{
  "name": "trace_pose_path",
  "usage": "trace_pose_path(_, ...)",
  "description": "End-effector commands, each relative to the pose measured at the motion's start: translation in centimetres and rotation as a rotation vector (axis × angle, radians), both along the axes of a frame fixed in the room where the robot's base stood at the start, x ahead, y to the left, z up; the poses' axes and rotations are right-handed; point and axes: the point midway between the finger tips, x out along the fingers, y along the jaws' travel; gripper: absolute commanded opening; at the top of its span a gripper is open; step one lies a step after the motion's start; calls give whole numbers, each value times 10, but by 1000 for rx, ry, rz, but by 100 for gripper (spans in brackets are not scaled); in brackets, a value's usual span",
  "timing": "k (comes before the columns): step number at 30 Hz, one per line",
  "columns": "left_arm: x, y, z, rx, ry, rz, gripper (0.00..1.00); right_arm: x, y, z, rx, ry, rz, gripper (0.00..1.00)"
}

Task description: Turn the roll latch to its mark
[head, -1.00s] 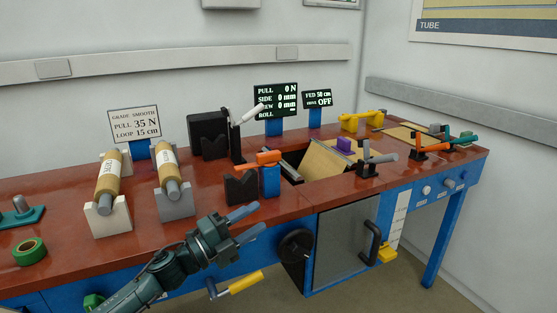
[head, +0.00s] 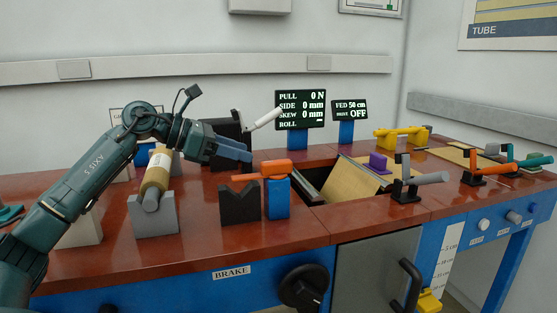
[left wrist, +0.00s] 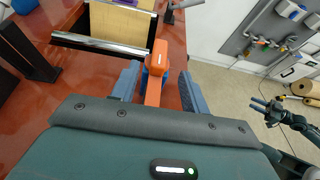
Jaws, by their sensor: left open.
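An orange lever (head: 264,169), which looks like the roll latch, sits on a blue post (head: 277,198) beside a black V-block (head: 239,204). It points left, over the V-block. My left gripper (head: 249,151) is open and empty, above and behind the lever in the head view. In the left wrist view the orange lever (left wrist: 154,72) shows between the two open fingers, below them; I see no contact. No mark for the latch can be made out. My right gripper (left wrist: 257,105) shows small at the right of the left wrist view; its opening is unclear.
A black stand with a white lever (head: 262,119) is close behind my left fingers. A tan roll on a grey cradle (head: 155,216) stands under my left forearm. An open bay (head: 340,184) lies right of the post. The display (head: 300,108) reads zero pull, side and skew.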

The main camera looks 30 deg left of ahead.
Motion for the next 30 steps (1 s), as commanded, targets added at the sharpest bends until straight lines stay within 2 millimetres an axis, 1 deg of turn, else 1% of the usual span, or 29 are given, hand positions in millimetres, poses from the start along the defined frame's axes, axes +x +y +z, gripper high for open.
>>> trace_pose_path(1,8,-9,-1,-6,-2,-5,45,-1,-1,6,5,-1,-6,36)
trace_pose_path(6,34,-31,-16,-6,-1,-5,45,-2,-4,11,19,-2,-16,36)
trace_pose_path(13,58,-50,-31,-7,0,-2,45,-3,-5,13,28,-4,-21,36)
trace_pose_path(18,65,-56,-35,-5,1,0,45,-3,-5,14,30,-5,-22,36)
trace_pose_path(26,65,-56,-36,-4,1,-1,45,-3,-5,14,31,-5,-23,36)
trace_pose_path(30,65,-56,-36,-4,1,-1,35,-3,-5,14,29,-4,-23,36)
